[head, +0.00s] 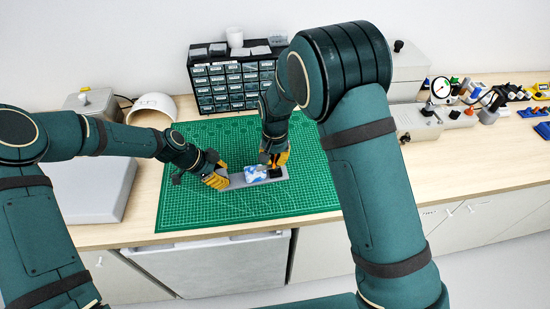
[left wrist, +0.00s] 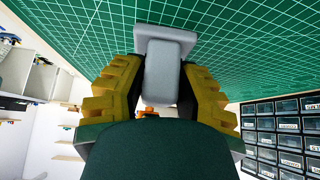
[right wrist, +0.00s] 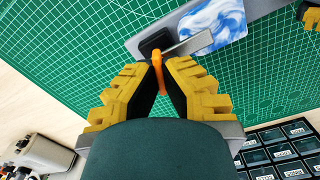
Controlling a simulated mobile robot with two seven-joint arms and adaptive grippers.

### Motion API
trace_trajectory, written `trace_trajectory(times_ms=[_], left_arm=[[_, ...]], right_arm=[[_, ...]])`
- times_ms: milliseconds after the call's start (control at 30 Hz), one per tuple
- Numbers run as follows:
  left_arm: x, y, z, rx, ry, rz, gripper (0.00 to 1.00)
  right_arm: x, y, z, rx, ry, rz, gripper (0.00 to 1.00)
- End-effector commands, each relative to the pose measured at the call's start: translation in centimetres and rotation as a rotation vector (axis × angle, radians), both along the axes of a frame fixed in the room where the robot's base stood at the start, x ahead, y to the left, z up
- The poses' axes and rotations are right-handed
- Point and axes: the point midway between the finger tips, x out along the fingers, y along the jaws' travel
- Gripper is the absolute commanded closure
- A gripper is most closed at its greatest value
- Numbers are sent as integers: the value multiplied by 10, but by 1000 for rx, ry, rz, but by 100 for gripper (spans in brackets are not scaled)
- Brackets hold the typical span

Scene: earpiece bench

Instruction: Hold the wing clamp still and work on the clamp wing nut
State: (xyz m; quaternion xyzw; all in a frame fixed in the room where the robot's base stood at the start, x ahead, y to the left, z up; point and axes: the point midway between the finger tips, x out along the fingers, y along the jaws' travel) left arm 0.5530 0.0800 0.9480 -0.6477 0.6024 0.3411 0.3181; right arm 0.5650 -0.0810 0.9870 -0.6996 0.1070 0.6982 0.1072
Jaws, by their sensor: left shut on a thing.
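The wing clamp is a long grey piece (head: 237,181) lying on the green mat, with a blue-and-white marbled block (head: 256,173) on it. My left gripper (head: 218,177) is shut on a grey upright part at the clamp's left end. That grey part (left wrist: 163,75) fills the space between its fingers in the left wrist view. My right gripper (right wrist: 159,68) is at the clamp's other end, with its fingertips closed around the orange wing nut (right wrist: 157,75). A black block and a light metal bar (right wrist: 192,44) sit beside the nut. The nut is hidden in the head view.
The green cutting mat (head: 190,215) is otherwise clear around the clamp. A dark drawer cabinet (head: 235,85) stands behind. A dial gauge (head: 441,88) and small parts sit at right.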

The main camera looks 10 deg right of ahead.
Motion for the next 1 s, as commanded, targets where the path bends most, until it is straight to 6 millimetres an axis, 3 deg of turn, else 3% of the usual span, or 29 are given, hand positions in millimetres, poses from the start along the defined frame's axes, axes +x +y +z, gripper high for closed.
trace_trajectory(times_ms=[1000], left_arm=[[-1,1,-3,3,4,1,100]], right_arm=[[0,0,0,1,-2,-943,100]])
